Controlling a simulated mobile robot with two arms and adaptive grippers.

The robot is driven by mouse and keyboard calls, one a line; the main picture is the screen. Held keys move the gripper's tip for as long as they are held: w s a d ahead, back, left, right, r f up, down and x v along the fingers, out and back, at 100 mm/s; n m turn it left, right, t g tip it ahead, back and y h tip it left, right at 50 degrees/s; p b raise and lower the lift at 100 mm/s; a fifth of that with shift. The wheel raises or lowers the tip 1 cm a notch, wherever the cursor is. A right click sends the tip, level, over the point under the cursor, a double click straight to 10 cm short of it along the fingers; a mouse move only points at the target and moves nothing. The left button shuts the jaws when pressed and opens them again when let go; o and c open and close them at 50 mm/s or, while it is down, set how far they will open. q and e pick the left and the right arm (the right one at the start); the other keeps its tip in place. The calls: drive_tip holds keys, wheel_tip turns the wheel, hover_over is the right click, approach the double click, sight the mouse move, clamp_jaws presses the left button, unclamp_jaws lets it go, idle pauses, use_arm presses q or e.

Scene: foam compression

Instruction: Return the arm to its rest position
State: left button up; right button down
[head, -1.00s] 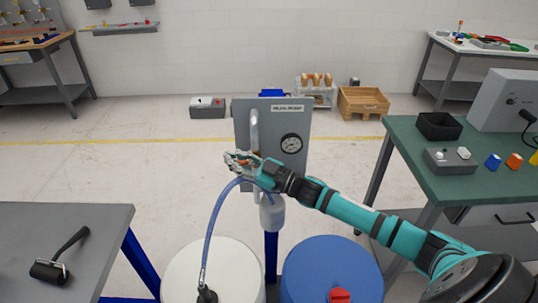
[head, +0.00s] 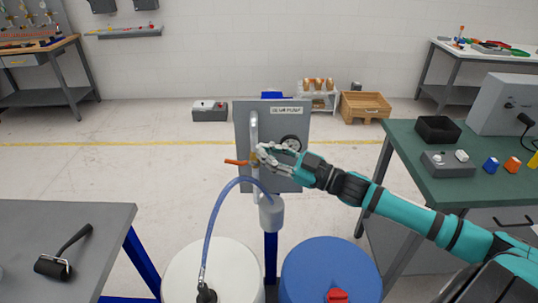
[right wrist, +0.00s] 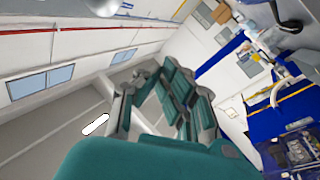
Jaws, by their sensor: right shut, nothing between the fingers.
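My right arm comes in from the right in the head view. Its gripper (head: 264,154) is shut and empty, in front of the grey pump panel (head: 246,120). The fingers are just right of an orange lever (head: 237,162) that points left; I cannot tell whether they touch its mount. The hand partly covers the round gauge (head: 290,141). In the right wrist view the teal and grey fingers (right wrist: 165,102) have nothing between them. My left gripper is in neither view.
A blue hose (head: 211,228) runs from the panel to a white drum (head: 235,265); a blue drum (head: 315,262) stands beside it. A grey table (head: 105,225) with a black roller (head: 55,266) is at the left.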

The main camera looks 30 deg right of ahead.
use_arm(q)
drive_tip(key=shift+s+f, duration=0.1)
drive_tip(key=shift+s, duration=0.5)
use_arm(e)
drive_tip(key=shift+s+d+r, duration=0.1)
drive_tip(key=shift+s+r, duration=0.05)
drive_tip(key=shift+s, duration=0.1)
